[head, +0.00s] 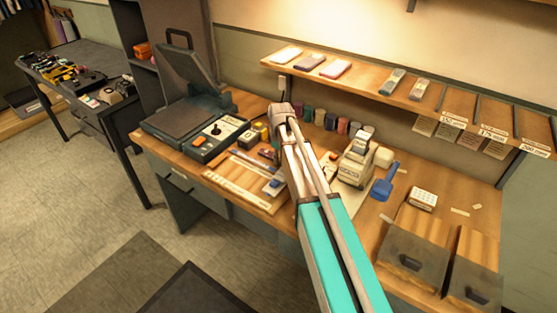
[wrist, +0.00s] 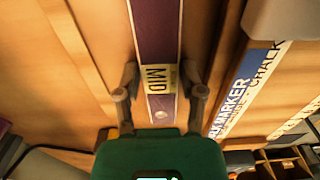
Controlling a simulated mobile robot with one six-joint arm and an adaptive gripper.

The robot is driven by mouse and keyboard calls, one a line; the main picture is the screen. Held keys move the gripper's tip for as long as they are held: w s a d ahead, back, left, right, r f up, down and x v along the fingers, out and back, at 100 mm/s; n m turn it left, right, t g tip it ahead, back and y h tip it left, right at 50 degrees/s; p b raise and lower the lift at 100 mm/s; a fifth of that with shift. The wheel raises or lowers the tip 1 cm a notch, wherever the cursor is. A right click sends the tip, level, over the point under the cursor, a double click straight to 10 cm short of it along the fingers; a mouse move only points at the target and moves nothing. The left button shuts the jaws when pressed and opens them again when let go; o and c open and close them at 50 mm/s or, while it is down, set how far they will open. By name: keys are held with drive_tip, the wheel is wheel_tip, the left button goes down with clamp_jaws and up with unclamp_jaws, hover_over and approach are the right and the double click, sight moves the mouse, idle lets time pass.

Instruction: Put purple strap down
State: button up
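A purple strap (wrist: 157,40) with pale edges and a yellow "MID" label (wrist: 160,79) runs up and down the wrist view. My gripper (wrist: 160,80) has one finger on each side of the strap, close to its edges near the label. I cannot tell whether the fingers press on it. In the head view my arm hides the gripper, and I cannot make out the strap there.
In the wrist view a "CHALK MARKER" box (wrist: 240,95) lies right of the strap over wood. In the head view the workbench (head: 400,213) holds a dark press (head: 183,113), a wooden tray (head: 225,185), a beige machine (head: 356,165) and a blue scoop (head: 385,182). A shelf (head: 360,80) hangs above.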

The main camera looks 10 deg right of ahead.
clamp_jaws()
drive_tip(key=shift+r, duration=0.2)
wheel_tip(320, 180, up, 2)
drive_tip(key=p, duration=0.2)
drive_tip(key=shift+p, duration=0.3)
drive_tip(key=s+r+p, duration=1)
drive_tip(key=s, duration=0.4)
drive_tip(key=shift+r, duration=0.3)
drive_tip(key=shift+d, duration=0.1)
idle(0.5)
